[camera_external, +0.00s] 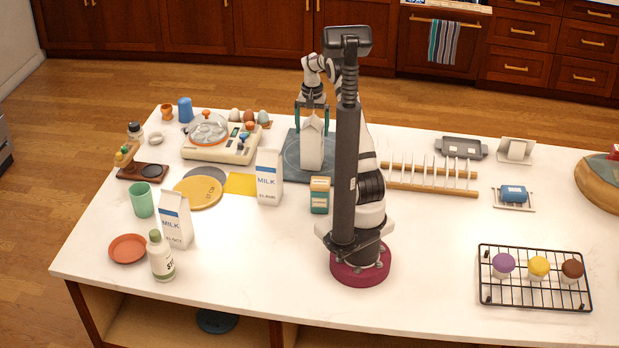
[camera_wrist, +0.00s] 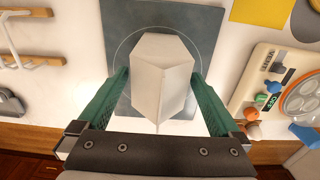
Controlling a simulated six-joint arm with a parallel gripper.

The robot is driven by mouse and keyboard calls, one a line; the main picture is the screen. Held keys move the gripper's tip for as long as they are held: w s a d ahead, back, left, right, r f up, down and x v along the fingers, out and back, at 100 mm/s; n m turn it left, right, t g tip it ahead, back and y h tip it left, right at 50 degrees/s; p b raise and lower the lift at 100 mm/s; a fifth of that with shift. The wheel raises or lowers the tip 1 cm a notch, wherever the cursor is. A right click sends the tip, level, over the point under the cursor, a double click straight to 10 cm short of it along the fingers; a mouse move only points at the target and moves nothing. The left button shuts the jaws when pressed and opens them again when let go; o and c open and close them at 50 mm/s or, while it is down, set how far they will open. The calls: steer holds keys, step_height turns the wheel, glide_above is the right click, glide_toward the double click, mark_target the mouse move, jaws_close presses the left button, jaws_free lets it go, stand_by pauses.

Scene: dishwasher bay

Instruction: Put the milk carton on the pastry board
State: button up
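My gripper (camera_external: 312,125) points down with its two green fingers on either side of a white carton (camera_external: 312,152), gripping it near the top. In the wrist view the carton (camera_wrist: 160,75) stands upright between the fingertips (camera_wrist: 160,76), which appear to touch its sides. No print shows on its visible faces. The carton is over the dark slate board (camera_external: 291,160), within the thin circle marked on it in the wrist view (camera_wrist: 205,22). I cannot tell whether its base touches the board. Two other cartons printed MILK (camera_external: 269,180) (camera_external: 176,222) stand on the counter at left.
A turntable-like appliance (camera_external: 225,148) is left of the board. A small green-and-tan box (camera_external: 319,196) is in front of it, and a peg rack (camera_external: 430,175) lies to the right. A yellow sheet (camera_external: 240,184) lies nearby.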

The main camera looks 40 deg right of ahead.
step_height(320, 180, up, 12)
steer(key=shift+s+a+r, duration=0.1)
steer(key=shift+a+r, duration=0.05)
steer(key=shift+r, duration=0.1)
steer(key=s+a+r+n+y, duration=0.1)
steer(key=s+a, duration=0.6)
steer(key=s, duration=0.3)
steer(key=s+a+n, duration=0.2)
steer(key=s+a, duration=0.5)
steer(key=s, duration=0.3)
steer(key=s+a+f, duration=0.2)
steer(key=s, duration=0.3)
steer(key=s+a+f, duration=0.2)
steer(key=s+f, duration=0.1)
steer(key=s, duration=0.3)
steer(key=shift+s+f+y, duration=0.15)
steer(key=shift+s+y, duration=0.1)
steer(key=shift+y, duration=0.15)
